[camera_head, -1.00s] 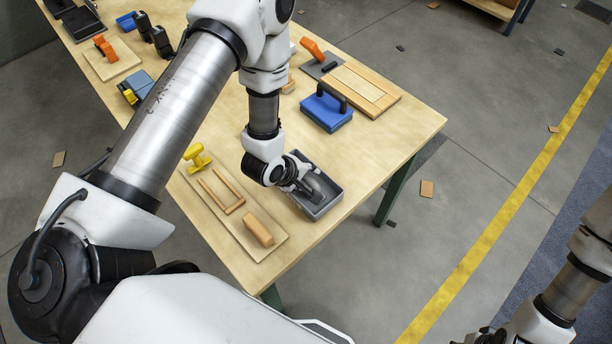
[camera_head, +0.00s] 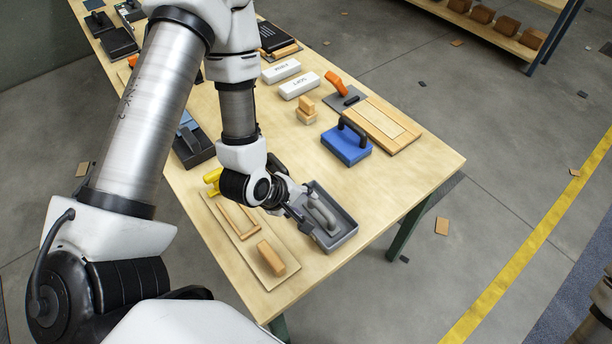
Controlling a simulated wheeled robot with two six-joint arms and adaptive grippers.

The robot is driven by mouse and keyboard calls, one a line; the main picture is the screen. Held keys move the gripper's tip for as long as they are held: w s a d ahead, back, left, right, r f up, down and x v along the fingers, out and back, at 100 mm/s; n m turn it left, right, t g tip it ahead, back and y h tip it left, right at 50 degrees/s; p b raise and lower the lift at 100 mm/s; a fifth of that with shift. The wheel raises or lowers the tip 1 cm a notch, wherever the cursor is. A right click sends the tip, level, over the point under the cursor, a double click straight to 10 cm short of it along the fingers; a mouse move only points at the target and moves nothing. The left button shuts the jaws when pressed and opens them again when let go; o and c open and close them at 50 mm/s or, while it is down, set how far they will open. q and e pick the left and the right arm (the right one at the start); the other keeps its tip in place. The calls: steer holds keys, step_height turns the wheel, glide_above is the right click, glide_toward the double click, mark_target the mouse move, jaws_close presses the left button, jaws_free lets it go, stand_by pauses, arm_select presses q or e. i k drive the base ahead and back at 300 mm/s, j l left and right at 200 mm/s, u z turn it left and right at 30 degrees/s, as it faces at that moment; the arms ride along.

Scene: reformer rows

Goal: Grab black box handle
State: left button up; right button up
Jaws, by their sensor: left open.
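A dark grey open-topped box (camera_head: 346,232) sits near the table's right front edge, with a lighter grey handle (camera_head: 323,216) standing inside it. My left gripper (camera_head: 305,213) is open, low at the box's left side, its fingers reaching over the rim close to the handle. I cannot tell whether they touch it. The wrist hides part of the box's left side. A blue block (camera_head: 347,148) with a black handle (camera_head: 354,128) stands farther back. A black box (camera_head: 194,152) sits at the left edge, partly behind my arm.
A wooden board (camera_head: 262,270) with a frame and a tan block lies left of the grey box. A yellow handle (camera_head: 212,178), white blocks (camera_head: 299,85) and a wooden panel (camera_head: 385,125) are also on the table (camera_head: 400,185). Its right front edge is bare.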

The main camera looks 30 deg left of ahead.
mark_target(277, 167)
steer(key=u, duration=1.25)
